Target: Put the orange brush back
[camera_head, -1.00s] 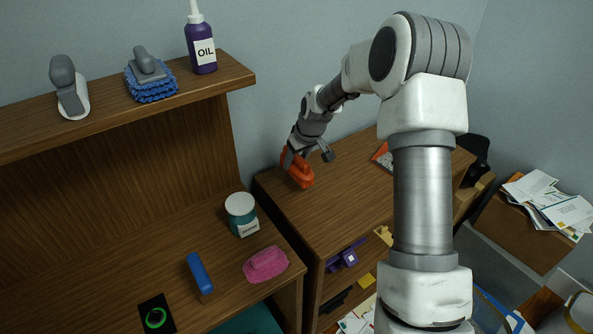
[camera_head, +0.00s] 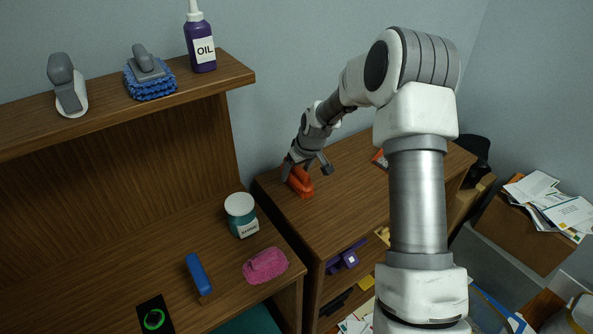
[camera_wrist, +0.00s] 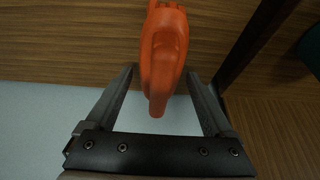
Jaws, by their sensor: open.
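The orange brush (camera_head: 301,184) rests on the wooden top of the drawer cabinet, near its left back corner. It also shows in the wrist view (camera_wrist: 163,58), where its rounded handle reaches down between my two fingers. My gripper (camera_head: 306,172) is open just above and around the brush. In the wrist view my gripper (camera_wrist: 165,88) has a finger on each side of the handle, with gaps on both sides. The underside of the brush is hidden.
The cabinet top (camera_head: 335,185) is mostly clear; an orange-red item (camera_head: 380,159) lies further right. A lower desk at left holds a teal jar (camera_head: 240,214), pink sponge (camera_head: 265,265) and blue brush (camera_head: 199,273). The shelf (camera_head: 120,105) above holds a blue brush and an oil bottle (camera_head: 200,45).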

